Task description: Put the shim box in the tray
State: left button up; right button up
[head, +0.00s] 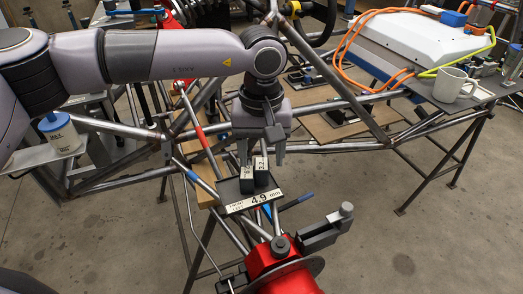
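Two small dark shim boxes with white number labels, a left one (247,180) and a right one (262,178), stand side by side on a small dark tray-like plate (229,188). I cannot tell whether a finger touches a box. My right gripper is not in view.
A steel tube frame (335,147) surrounds the plate. A red machine with a grey clamp (320,236) stands in front. A white mug (450,85) and a white-and-blue case (415,48) are at the right. A blue-topped container (59,131) stands on a grey shelf at the left.

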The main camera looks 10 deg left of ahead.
aim_at(261, 165)
pick_arm(q)
jog(key=shift+r, duration=0.15)
jog(key=shift+r+p, duration=0.3)
jog(key=shift+p, duration=0.1)
notch_tip(261, 165, up, 12)
jog(key=shift+r, duration=0.15)
